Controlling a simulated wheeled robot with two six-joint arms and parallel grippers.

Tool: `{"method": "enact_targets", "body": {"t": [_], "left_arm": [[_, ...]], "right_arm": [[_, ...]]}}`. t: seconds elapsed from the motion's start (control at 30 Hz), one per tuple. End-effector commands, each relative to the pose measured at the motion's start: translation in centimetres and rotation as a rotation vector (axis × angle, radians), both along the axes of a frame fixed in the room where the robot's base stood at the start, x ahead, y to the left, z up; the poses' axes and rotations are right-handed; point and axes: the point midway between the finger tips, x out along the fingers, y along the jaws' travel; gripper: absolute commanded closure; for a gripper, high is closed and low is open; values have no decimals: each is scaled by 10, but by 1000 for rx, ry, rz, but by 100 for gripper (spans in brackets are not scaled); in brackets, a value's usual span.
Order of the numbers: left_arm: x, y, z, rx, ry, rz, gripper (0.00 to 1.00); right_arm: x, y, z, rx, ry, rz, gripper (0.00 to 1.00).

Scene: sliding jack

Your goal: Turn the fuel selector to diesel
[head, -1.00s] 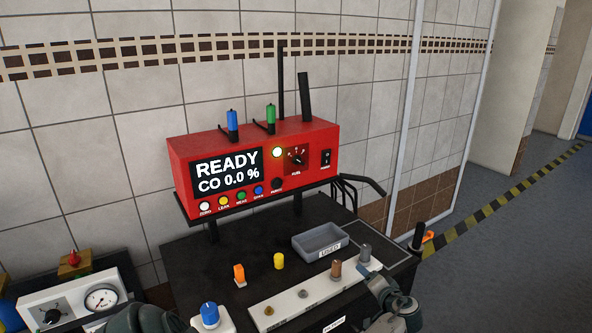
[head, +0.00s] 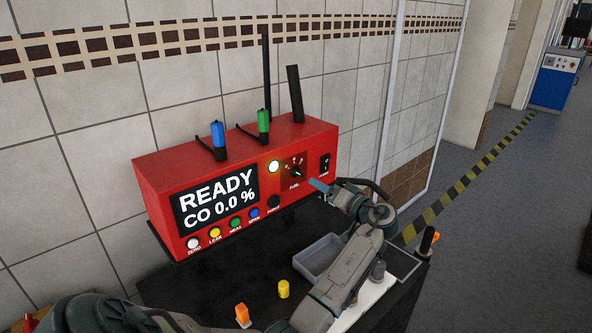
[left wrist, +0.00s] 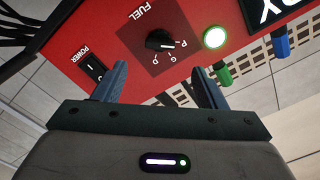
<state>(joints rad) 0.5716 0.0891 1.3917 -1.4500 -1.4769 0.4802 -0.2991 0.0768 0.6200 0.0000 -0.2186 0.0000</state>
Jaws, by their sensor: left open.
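The black fuel selector knob (head: 296,172) is on the front of the red analyser box (head: 250,152), between a lit round lamp and the power switch. In the left wrist view the fuel knob (left wrist: 160,40) appears rotated, with letters around it and a pale pointer mark that seems to face the P side. My left gripper (head: 318,185) is just in front and to the right of the knob in the head view. In the left wrist view my left gripper (left wrist: 160,82) is open and empty, with the knob ahead, roughly centred between its fingers and apart from them. My right gripper is not in view.
The power switch (head: 325,163) is close to my left fingers; it also shows in the left wrist view (left wrist: 95,70). A lit lamp (head: 274,166) is left of the knob. Cables run at the box's right. A grey tray (head: 318,257) and a yellow cylinder (head: 283,289) are below.

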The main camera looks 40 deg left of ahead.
Motion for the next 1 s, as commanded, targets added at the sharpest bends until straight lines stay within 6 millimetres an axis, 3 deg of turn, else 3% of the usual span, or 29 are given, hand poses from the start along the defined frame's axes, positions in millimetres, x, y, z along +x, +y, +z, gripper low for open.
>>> {"method": "enact_targets", "body": {"t": [0.23, 0.5, 0.63, 0.9, 1.0], "left_arm": [[3, 49, 6, 4, 6, 3, 35], [7, 87, 3, 2, 5, 0, 35], [8, 94, 1, 2, 3, -1, 35], [8, 95, 0, 1, 3, -1, 35], [8, 95, 0, 1, 3, -1, 53]], "right_arm": [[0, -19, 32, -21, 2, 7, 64], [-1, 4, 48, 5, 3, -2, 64], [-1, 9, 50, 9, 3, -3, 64], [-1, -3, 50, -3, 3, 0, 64], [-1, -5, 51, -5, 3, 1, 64]]}}
